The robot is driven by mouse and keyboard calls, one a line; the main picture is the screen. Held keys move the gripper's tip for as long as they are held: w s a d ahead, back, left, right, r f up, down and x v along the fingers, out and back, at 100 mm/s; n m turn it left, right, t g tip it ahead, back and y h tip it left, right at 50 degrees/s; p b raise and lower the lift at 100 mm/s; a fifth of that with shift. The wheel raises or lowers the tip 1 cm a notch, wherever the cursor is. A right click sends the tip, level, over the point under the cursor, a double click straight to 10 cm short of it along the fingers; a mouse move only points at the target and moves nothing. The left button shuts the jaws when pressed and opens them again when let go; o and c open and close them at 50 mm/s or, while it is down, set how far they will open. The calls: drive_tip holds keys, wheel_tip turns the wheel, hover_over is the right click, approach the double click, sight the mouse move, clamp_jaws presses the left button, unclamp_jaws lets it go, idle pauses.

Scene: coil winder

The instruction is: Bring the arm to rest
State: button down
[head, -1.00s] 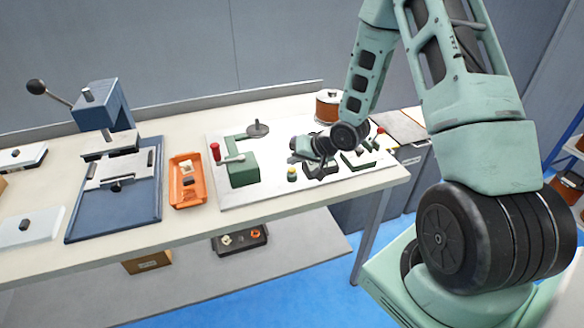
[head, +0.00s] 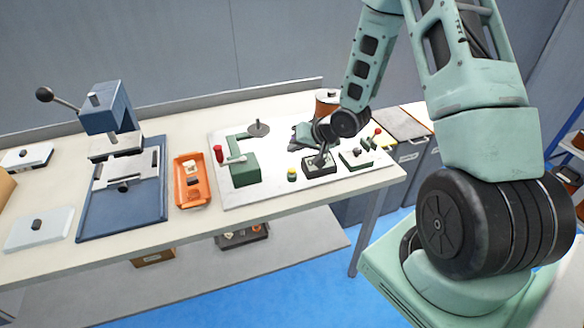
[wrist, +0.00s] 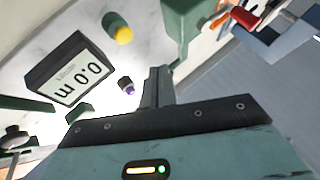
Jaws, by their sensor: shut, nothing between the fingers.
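My arm reaches down from the top right of the head view to the bench. My gripper (head: 294,146) is small there, low over the right part of the pale board, behind the black counter box, and points left. In the wrist view its fingers (wrist: 157,72) are together with nothing between them. Whether the fingers touch the board cannot be told.
Close by are the counter box (head: 320,167), a yellow button (head: 292,174), the green winder (head: 241,171), a copper spool (head: 327,104) and a green fixture with a red knob (head: 356,157). Farther left are an orange tray (head: 191,193) and a blue press (head: 106,110). The air above the board's left half is clear.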

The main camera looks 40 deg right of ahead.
idle(0.6)
drive_tip(key=s+a+r+n+g, duration=0.1)
drive_tip(key=s+a+r+n, duration=0.15)
drive_tip(key=a, duration=0.35)
drive_tip(key=s+a+r+n+g+h, duration=0.1)
drive_tip(key=s+a+r+n+g, duration=0.1)
drive_tip(key=s+a+r, duration=0.3)
drive_tip(key=s+a+r+n+g, duration=0.1)
drive_tip(key=a+r+n, duration=0.1)
drive_tip(key=a, duration=0.5)
drive_tip(key=s+a+r+n+g, duration=0.1)
drive_tip(key=s+a+r+n, duration=0.1)
drive_tip(key=s, duration=0.5)
drive_tip(key=s+a+r+n+g+h, duration=0.1)
drive_tip(key=s+a+r+n+g, duration=0.1)
drive_tip(key=s, duration=0.5)
drive_tip(key=s+a+r+n+g, duration=0.1)
drive_tip(key=s+a+r+n, duration=0.1)
drive_tip(key=s, duration=0.5)
drive_tip(key=a+r, duration=0.1)
drive_tip(key=a, duration=0.1)
drive_tip(key=shift+a+g+h, duration=0.3)
drive_tip(key=shift+r, duration=0.1)
